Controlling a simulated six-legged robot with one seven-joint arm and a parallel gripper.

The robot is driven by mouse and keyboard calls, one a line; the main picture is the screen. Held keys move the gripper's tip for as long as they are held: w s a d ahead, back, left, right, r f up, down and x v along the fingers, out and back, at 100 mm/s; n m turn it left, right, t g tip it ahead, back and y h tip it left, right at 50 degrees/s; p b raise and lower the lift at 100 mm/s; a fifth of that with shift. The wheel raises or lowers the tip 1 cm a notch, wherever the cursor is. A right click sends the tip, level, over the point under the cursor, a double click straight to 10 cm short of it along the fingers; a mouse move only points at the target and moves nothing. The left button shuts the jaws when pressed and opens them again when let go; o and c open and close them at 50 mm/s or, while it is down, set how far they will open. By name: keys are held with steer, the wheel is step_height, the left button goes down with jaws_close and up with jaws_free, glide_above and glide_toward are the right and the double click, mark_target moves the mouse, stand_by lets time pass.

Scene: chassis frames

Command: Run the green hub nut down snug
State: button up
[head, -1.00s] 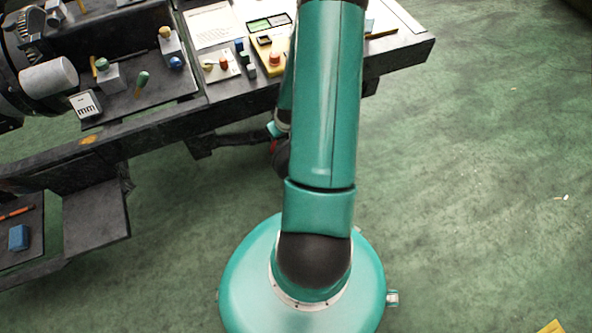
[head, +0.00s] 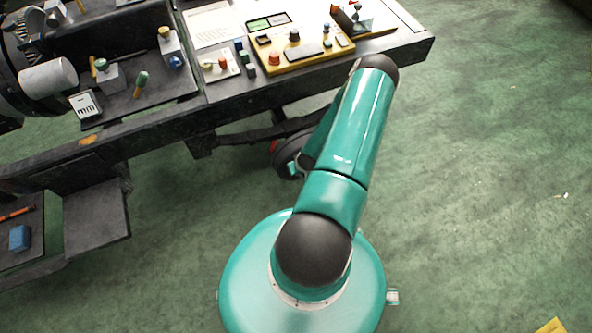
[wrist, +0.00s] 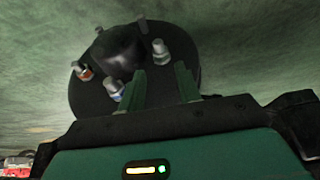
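In the wrist view a dark round hub (wrist: 184,32) with a domed centre stands ahead of my gripper. Several studs stick out around its face. One near stud carries a blue-marked nut (wrist: 115,90), and one at left carries an orange-red-marked nut (wrist: 85,73). A plain grey stud or nut (wrist: 160,52) stands at upper right. I cannot make out a green nut; it may be hidden behind my fingers. My gripper (wrist: 161,84) has its two green fingers apart in front of the hub's lower right, with nothing seen between them. In the head view my arm mostly hides this area.
A dark workbench (head: 150,122) spans the upper left, with a yellow control panel (head: 306,60) and a small tray (head: 155,90) of tools and blocks. A lower shelf (head: 97,212) juts out at left. The green floor (head: 480,180) at right is mostly clear.

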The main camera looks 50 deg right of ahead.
steer(key=x, duration=0.7)
steer(key=shift+f, duration=0.25)
steer(key=shift+c, duration=0.4)
steer(key=c, duration=0.6)
